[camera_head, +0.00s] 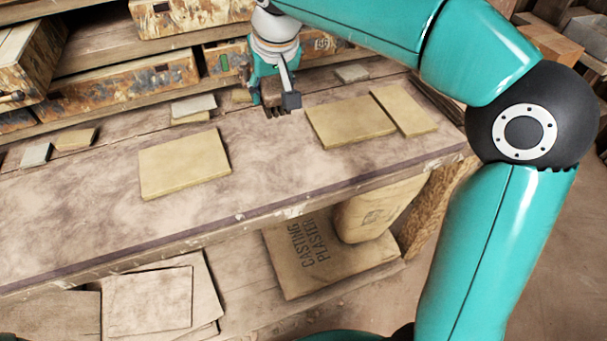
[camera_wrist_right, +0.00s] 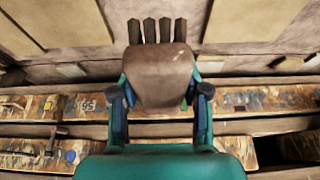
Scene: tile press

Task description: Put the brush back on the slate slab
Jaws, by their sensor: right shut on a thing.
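My right gripper (camera_head: 275,90) hangs over the back part of the workbench, between the large yellowish slabs. It is shut on the brush (camera_head: 271,93), a brown block with short dark bristles pointing down. In the right wrist view the brush (camera_wrist_right: 158,78) sits between both fingers of the gripper (camera_wrist_right: 160,98), bristles facing away from the palm. Small grey slabs lie on the bench: one at the far left (camera_head: 36,155), one at the back (camera_head: 193,104), one right of the gripper (camera_head: 352,73). I cannot tell which is the slate slab. My left gripper is not in view.
Large yellowish slabs lie on the workbench (camera_head: 80,225), one left (camera_head: 185,163) and two right (camera_head: 348,121) (camera_head: 404,109) of the gripper. Paint-stained wooden crates (camera_head: 130,88) stand on shelving behind. A plaster sack (camera_head: 375,210) sits below the bench. Bare bench lies around the slabs.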

